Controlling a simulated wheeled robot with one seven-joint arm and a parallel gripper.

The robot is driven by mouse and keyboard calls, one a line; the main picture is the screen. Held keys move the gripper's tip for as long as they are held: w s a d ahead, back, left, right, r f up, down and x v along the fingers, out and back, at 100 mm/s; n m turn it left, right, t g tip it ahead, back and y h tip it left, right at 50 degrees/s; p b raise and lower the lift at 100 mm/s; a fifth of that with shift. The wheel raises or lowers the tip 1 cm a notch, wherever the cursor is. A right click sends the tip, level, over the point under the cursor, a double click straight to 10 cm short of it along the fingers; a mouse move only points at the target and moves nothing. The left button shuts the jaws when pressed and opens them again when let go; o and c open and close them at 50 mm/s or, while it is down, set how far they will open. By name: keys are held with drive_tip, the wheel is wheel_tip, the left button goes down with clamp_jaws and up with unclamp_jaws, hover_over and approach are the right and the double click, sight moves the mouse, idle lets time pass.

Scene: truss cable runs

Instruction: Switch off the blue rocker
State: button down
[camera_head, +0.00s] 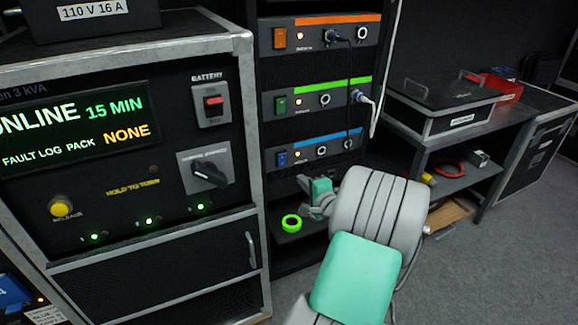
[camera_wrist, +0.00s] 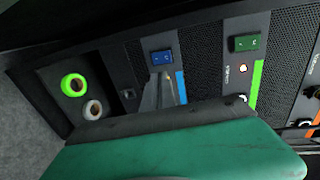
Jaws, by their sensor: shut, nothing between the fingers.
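The blue rocker (camera_head: 282,158) sits at the left end of the lowest, blue-striped unit (camera_head: 318,149) in the open rack. My gripper (camera_head: 303,182) is shut and empty, just below and right of the rocker in the head view. In the wrist view the shut fingertips (camera_wrist: 161,78) are close to the blue rocker (camera_wrist: 161,57), with a small gap in the picture. I cannot tell whether they touch the panel. The fingers hide part of the blue-striped unit there.
A green rocker (camera_head: 281,105) and an orange rocker (camera_head: 279,38) sit on the units above. Cables (camera_head: 362,98) hang at the rack's right. A green tape roll (camera_head: 291,222) lies on the shelf below. A power cabinet (camera_head: 120,255) stands at left, a bench (camera_head: 420,138) at right.

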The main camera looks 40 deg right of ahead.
sight(281, 158)
drive_tip(key=x, duration=0.9)
drive_tip(key=r+b+x, duration=0.1)
drive_tip(key=x, duration=0.3)
drive_tip(key=shift+w+d, duration=0.1)
drive_tip(key=shift+w, duration=0.2)
drive_tip(key=shift+r, duration=0.1)
